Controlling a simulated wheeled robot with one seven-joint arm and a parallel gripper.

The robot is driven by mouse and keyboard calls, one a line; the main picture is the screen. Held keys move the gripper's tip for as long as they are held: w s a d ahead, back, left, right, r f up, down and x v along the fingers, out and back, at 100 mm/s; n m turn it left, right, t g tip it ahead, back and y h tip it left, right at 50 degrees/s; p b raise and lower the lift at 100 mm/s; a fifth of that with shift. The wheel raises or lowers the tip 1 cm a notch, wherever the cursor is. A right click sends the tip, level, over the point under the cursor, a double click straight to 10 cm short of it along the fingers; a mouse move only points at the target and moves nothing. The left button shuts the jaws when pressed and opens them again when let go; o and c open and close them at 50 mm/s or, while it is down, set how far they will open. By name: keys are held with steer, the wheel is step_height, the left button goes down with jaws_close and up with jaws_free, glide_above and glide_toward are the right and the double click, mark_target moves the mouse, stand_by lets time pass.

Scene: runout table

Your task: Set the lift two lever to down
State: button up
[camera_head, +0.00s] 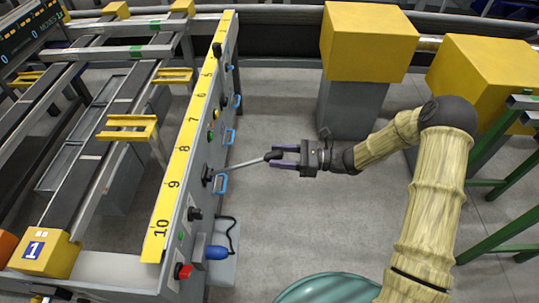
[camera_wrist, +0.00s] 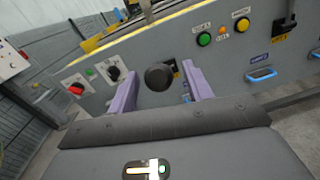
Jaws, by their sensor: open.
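A lever with a pale rod (camera_head: 243,163) and a black knob (camera_head: 271,155) sticks out from the grey side panel of the runout table, with its pivot at the panel near the 9 mark. In the wrist view the round black knob (camera_wrist: 158,77) faces me and hides most of the rod. My gripper (camera_head: 277,157) is open, its two purple fingers on either side of the knob. In the wrist view the fingers of my gripper (camera_wrist: 161,84) stand apart with the knob between them. Contact cannot be made out. The lever's label is not readable.
The panel also bears blue handles (camera_head: 221,183), a red knob (camera_head: 183,271), black selector switches (camera_wrist: 113,74), and green (camera_wrist: 204,39) and yellow (camera_wrist: 242,25) buttons. Yellow blocks (camera_head: 368,42) stand behind my arm. Grey floor lies open between the panel and my arm.

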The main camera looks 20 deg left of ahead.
mark_target(269, 153)
steer(key=shift+s+a, duration=0.15)
steer(key=shift+a, duration=0.7)
steer(key=shift+s+a, duration=0.15)
steer(key=shift+a, duration=0.65)
jaws_close()
steer(key=shift+r, duration=0.1)
